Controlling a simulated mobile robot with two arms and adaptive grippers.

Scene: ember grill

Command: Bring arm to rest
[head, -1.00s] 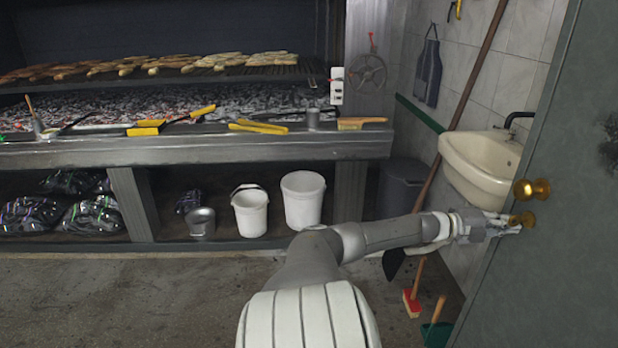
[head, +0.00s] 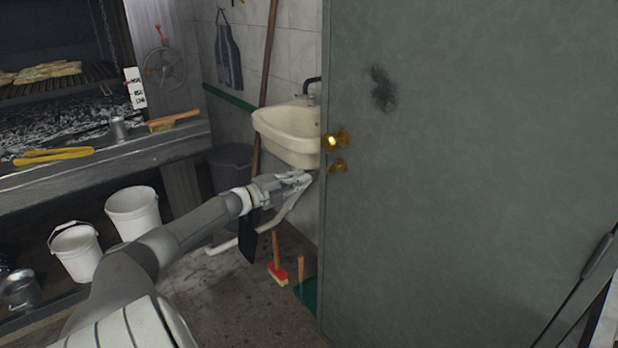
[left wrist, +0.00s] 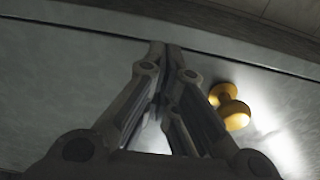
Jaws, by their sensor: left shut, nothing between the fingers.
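My left arm reaches in from the lower left in the head view. My left gripper (head: 297,180) is shut and empty, just left of the edge of a grey-green door (head: 450,170). A brass knob (head: 336,140) sits on the door above the gripper, with a second brass fitting (head: 337,166) below it. In the left wrist view the gripper's fingers (left wrist: 163,50) meet at their tips, and a brass knob (left wrist: 230,106) shows to their right, apart from them. My right gripper is not in view.
A cream sink (head: 288,130) hangs on the tiled wall behind the gripper. White buckets (head: 133,211) stand under the grill counter (head: 100,158) at left. A red brush (head: 278,273) stands on the floor near the door's edge. The floor in between is clear.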

